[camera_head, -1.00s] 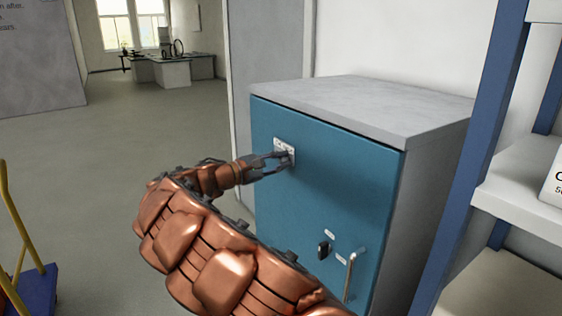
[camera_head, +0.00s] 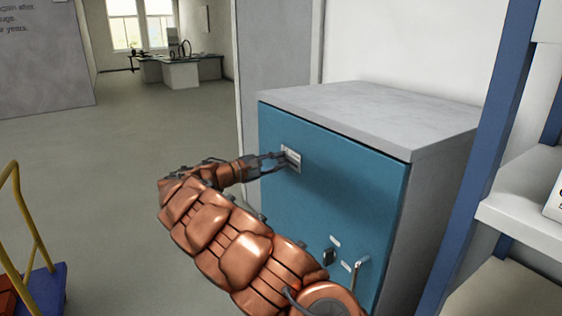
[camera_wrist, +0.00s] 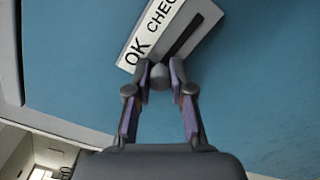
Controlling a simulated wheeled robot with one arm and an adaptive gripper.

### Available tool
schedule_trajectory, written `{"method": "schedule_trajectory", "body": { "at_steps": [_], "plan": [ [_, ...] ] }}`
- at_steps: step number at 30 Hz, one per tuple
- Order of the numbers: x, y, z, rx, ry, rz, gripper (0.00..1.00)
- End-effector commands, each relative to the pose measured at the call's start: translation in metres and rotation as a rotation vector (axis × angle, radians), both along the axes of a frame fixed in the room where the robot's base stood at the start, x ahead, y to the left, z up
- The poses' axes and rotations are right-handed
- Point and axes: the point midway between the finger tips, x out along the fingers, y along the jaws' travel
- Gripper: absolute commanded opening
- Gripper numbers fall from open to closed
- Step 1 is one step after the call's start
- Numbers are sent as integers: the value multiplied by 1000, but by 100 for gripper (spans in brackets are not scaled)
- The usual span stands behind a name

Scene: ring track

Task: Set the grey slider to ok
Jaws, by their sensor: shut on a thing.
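The slider's plate (camera_head: 292,158) is a small pale panel high on the blue cabinet door (camera_head: 335,195). In the wrist view the plate (camera_wrist: 205,22) carries the labels OK and CHECK and a dark slot (camera_wrist: 187,36). The grey slider knob (camera_wrist: 160,77) is between my fingertips, at the OK end of the slot. My gripper (camera_wrist: 160,80) is shut on the knob; it also shows in the head view (camera_head: 280,160) reaching the plate from the left. The fingers hide part of the knob and the end of the slot.
A dark knob (camera_head: 328,256) and a metal handle (camera_head: 357,275) sit lower on the door. A shelf rack with blue posts (camera_head: 490,150) stands close on the right. A yellow-handled cart (camera_head: 42,285) is at the lower left. The floor (camera_head: 140,130) behind is clear.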

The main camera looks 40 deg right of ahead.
Motion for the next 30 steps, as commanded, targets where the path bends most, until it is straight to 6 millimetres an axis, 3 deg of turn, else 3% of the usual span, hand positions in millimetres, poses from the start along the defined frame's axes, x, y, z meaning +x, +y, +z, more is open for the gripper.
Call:
{"method": "schedule_trajectory", "body": {
  "at_steps": [9,10,17,26,30],
  "plan": [
    [3,0,1,-2,-2,8,0],
    [3,0,1,-2,-2,8,24],
    [2,0,1,-2,-2,5,48],
    [2,1,1,-2,-2,5,48],
    [3,10,1,0,-2,6,48]
  ]
}}
